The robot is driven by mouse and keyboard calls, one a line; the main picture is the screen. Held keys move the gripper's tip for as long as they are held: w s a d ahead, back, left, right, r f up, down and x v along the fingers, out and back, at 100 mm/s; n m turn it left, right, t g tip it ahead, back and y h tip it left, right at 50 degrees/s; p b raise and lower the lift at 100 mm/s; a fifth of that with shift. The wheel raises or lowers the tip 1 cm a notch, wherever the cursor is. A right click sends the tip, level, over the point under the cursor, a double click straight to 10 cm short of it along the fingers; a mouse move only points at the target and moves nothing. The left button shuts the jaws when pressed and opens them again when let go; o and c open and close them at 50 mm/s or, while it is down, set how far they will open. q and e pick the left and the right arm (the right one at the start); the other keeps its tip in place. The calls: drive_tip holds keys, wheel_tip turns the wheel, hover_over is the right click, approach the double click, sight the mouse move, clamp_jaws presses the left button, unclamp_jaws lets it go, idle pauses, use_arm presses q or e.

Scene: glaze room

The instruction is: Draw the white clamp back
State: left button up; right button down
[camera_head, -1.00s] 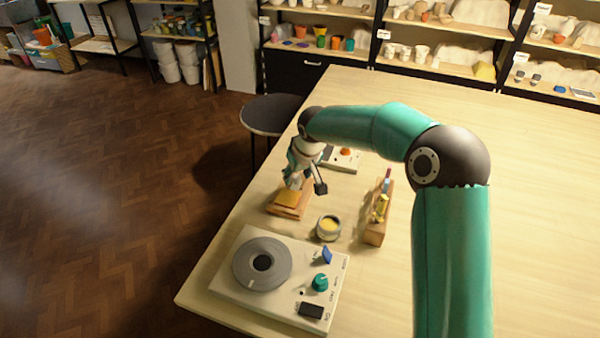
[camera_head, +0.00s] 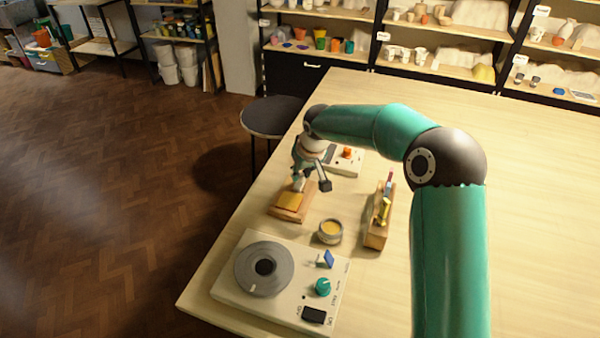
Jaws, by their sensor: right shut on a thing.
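My right gripper (camera_head: 299,182) reaches down over the far end of a small wooden board (camera_head: 278,213) that bears a yellow-orange block (camera_head: 289,201). It is shut on a small pale part at the block's far edge, which I take to be the white clamp. The fingers and wrist hide most of that part, so its shape and exact position cannot be told. My left gripper is not in view.
A pale control box with a grey disc (camera_head: 264,268) stands at the table's near left corner. A round pot (camera_head: 330,231) and a wooden rack (camera_head: 376,238) stand right of the board. A box with an orange knob (camera_head: 347,152) is behind. The table's right side is clear.

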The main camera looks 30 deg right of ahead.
drive_tip(key=c, duration=1.3)
unclamp_jaws()
drive_tip(key=shift+w+d+r, duration=0.15)
drive_tip(key=shift+d, duration=0.1)
drive_tip(key=o, duration=0.3)
drive_tip(key=shift+a, duration=0.1)
drive_tip(key=v, duration=1.1)
drive_tip(key=shift+s+r, duration=0.25)
drive_tip(key=shift+r, duration=0.05)
drive_tip(key=shift+s+f, duration=0.1)
